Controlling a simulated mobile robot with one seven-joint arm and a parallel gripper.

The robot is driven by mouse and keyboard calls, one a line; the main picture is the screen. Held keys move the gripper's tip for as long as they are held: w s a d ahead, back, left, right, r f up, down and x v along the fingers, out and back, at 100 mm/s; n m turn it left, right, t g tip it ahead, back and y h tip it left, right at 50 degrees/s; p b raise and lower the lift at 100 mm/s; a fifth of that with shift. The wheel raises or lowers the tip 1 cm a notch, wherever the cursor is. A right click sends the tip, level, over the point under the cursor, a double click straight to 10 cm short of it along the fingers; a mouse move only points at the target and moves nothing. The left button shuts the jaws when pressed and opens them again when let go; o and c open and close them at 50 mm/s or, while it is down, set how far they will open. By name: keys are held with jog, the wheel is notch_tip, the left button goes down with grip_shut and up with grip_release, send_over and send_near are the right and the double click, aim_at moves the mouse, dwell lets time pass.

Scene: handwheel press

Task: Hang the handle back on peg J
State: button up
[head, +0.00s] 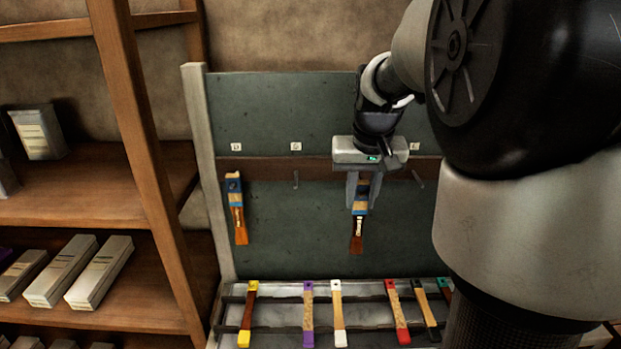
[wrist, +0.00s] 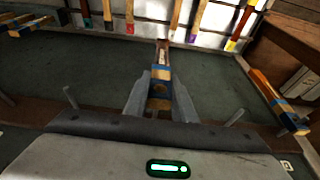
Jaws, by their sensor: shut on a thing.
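My gripper (head: 361,190) is in front of the green board, fingers pointing down, and shut on a handle (head: 357,232) with blue bands, pale wood and a dark reddish-brown lower end. The handle hangs roughly upright below the fingers. In the wrist view my gripper (wrist: 160,100) holds the handle (wrist: 161,68) between both fingers. Two bare pegs show on the brown rail (head: 265,169): one on the left (head: 296,180) and one on the right (head: 418,179). The gripper covers the rail between them. The letters on the white tags are too small to read, so I cannot tell which peg is J.
A similar blue-and-orange handle (head: 237,208) hangs at the board's left end. Several coloured handles lie on a rack (head: 275,318) below. A wooden shelf (head: 160,180) with boxes stands at the left. The green board (head: 290,230) is clear between the hung handle and my gripper.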

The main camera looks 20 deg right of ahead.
jog(key=shift+w+d+p, duration=0.25)
jog(key=shift+w+p, duration=0.05)
jog(key=shift+w, duration=0.55)
jog(key=shift+w+d+p, duration=0.25)
jog(key=shift+w, duration=0.6)
jog(key=shift+w+d+f, duration=0.1)
jog(key=shift+w+f, duration=0.2)
jog(key=shift+w, duration=0.05)
jog(key=o, duration=1)
jog(key=v, duration=1.7)
jog(key=shift+s+r, duration=0.15)
jog(key=shift+s, duration=0.1)
